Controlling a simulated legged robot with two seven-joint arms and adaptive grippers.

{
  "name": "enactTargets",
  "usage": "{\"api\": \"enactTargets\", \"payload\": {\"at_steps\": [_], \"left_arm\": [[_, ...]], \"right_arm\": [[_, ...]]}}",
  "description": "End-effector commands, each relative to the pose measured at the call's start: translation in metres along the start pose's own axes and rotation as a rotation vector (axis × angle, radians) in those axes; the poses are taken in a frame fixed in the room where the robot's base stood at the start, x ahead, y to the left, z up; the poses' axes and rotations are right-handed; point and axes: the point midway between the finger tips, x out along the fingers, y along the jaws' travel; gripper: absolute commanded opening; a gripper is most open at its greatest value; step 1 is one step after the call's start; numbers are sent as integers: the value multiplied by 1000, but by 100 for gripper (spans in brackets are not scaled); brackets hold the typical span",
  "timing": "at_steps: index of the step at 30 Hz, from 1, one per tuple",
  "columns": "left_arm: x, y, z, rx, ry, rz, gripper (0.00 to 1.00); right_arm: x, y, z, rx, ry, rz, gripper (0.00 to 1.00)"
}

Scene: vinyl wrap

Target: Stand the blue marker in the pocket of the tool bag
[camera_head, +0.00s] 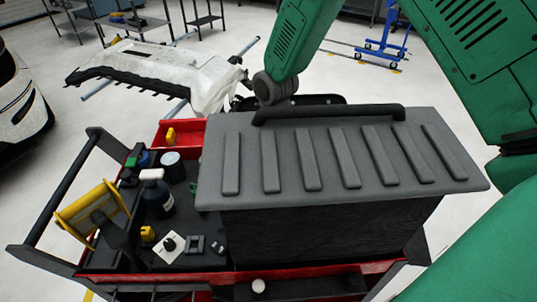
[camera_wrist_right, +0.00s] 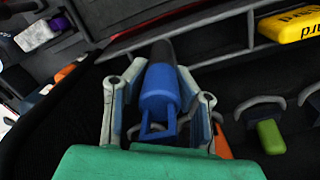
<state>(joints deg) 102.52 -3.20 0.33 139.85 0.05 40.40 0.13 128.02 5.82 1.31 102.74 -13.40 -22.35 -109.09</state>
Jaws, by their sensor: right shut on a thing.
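In the right wrist view, my right gripper (camera_wrist_right: 162,72) is shut on the blue marker (camera_wrist_right: 160,92). The marker's blue end with its clip loop faces the camera, and its dark far part extends beyond the fingertips. Dark compartments and loops, seemingly of the tool bag (camera_wrist_right: 72,112), surround the gripper. The marker's far tip is hard to make out against the dark background, so I cannot tell whether it is inside a pocket. In the head view my right arm reaches down behind a grey ridged box, which hides the gripper and marker. My left gripper is out of view.
The grey ridged box (camera_head: 340,150) has a dark handle and stands on a red cart. A yellow tool (camera_wrist_right: 290,24) and green piece (camera_wrist_right: 270,136) lie near the gripper.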

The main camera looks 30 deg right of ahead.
Motion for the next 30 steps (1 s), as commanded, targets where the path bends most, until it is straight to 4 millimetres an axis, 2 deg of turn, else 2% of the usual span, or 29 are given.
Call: {"api": "enactTargets", "payload": {"at_steps": [8, 21, 30], "left_arm": [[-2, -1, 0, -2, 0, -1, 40], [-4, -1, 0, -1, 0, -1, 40], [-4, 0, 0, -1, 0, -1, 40]], "right_arm": [[-1, 0, -3, -4, -8, -9, 0], [6, -12, 15, -1, 5, -2, 0], [4, -9, 9, -3, -3, -10, 0]]}}
